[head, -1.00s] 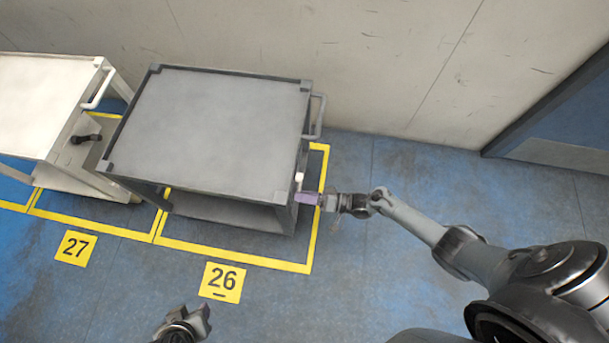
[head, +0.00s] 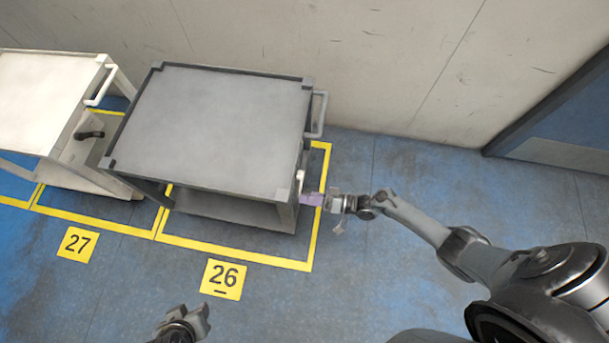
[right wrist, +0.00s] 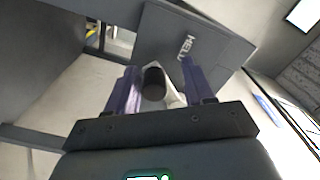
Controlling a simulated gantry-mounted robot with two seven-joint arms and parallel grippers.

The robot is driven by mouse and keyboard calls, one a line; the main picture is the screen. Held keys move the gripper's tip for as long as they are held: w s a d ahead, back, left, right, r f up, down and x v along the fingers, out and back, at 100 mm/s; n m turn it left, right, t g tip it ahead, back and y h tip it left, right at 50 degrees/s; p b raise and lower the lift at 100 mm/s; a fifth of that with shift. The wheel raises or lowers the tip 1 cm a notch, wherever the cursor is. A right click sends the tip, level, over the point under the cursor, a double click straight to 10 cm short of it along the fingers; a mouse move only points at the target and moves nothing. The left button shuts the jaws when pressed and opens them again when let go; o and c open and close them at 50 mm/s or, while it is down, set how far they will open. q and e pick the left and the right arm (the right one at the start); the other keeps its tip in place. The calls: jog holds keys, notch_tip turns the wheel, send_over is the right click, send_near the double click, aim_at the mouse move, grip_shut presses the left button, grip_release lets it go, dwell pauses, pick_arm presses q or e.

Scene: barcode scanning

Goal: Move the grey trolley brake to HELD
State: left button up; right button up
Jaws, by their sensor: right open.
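The grey trolley (head: 215,130) stands in bay 26. Its brake lever (head: 299,182) shows as a small pale piece at the right end. My right gripper (head: 307,199) is at that end, its purple fingers close to the lever. In the right wrist view the lever's dark round knob (right wrist: 154,83) lies between the open purple fingers, with its pale arm behind; I cannot tell whether either finger touches it. The word HELD (right wrist: 187,45) is on the grey end panel (right wrist: 205,45) beyond. My left gripper (head: 190,324) is low in the head view, away from the trolley.
A white trolley (head: 45,100) with a black lever (head: 90,135) stands to the left in bay 27. The wall (head: 340,60) is behind. The grey trolley's push handle (head: 319,115) juts out at its right. Blue floor in front is clear.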

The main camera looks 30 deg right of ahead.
jog(key=v, duration=0.9)
jog(key=shift+d+p, duration=0.2)
jog(key=shift+p, duration=0.25)
jog(key=shift+s, duration=0.15)
